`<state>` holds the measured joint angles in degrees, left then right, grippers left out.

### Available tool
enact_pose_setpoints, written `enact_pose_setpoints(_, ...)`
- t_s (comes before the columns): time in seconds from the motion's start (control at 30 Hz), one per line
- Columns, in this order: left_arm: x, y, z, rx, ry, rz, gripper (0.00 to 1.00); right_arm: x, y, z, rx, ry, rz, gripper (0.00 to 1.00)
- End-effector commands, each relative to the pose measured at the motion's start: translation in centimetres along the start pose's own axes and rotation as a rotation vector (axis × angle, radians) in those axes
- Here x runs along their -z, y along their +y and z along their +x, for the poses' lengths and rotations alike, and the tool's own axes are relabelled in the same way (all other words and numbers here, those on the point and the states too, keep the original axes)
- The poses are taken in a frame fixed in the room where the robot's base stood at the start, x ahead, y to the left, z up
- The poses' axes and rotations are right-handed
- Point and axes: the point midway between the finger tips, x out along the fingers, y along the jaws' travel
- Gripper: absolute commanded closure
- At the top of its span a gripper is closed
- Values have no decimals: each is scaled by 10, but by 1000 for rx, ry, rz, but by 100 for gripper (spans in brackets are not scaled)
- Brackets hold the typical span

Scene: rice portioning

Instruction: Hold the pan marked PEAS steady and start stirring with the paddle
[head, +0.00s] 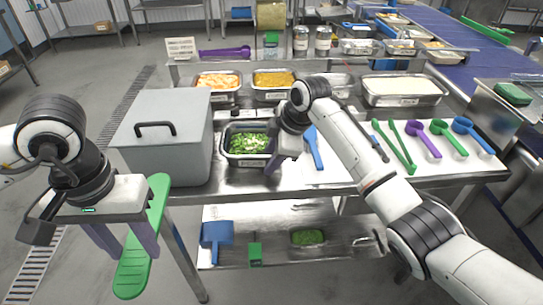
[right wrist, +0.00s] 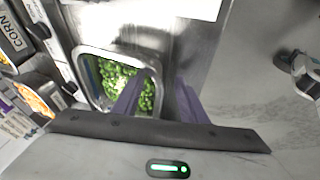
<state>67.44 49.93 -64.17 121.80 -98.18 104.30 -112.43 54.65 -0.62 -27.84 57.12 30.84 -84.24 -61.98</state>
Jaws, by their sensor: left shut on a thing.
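A steel pan (head: 229,153) of green peas with pale bits sits on the table, right of a grey lidded box; its label is too small to read. My right gripper (head: 272,165) is at the pan's right side, pointing down. In the right wrist view its purple fingers (right wrist: 166,82) straddle the wall of the pan (right wrist: 84,73), one over the peas and one outside, with a gap between them. My left gripper (head: 128,250) is shut on the green paddle (head: 157,205), held upright off the table's left front, apart from the pan.
The grey lidded box (head: 165,160) stands between the paddle and the pan. Pans of orange and yellow food stand behind, with a large white-filled pan (head: 403,91). Several coloured scoops (head: 447,139) lie at right. A lower shelf holds a blue scoop (head: 217,235).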

Motion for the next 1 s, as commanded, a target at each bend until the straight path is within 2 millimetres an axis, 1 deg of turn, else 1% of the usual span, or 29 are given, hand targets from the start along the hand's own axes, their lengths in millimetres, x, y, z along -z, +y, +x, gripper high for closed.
enact_pose_setpoints(0.03, 0, 0, 0, 0, 1, 0, 80, 0, 0, 0, 0, 0, 0, 52)
enact_pose_setpoints(0.17, 0, 0, 0, 0, 1, 0, 80, 0, 0, 0, 0, 0, 0, 30)
enact_pose_setpoints(0.2, 0, 0, 0, 0, 0, 0, 80, 0, 0, 0, 0, 0, 0, 24)
enact_pose_setpoints(0.23, 0, 0, 0, 0, 0, 0, 80, 0, 0, 0, 0, 0, 0, 22)
enact_pose_setpoints(0.47, 0, 0, 0, 0, 1, 0, 80, 0, 0, 0, 0, 0, 0, 22)
enact_pose_setpoints(0.57, 0, 0, 0, 0, 1, 0, 80, 1, 1, -3, -1, 0, 0, 22)
enact_pose_setpoints(1.0, 0, 0, 0, 0, 1, 0, 80, 14, 14, -43, -3, 0, -1, 22)
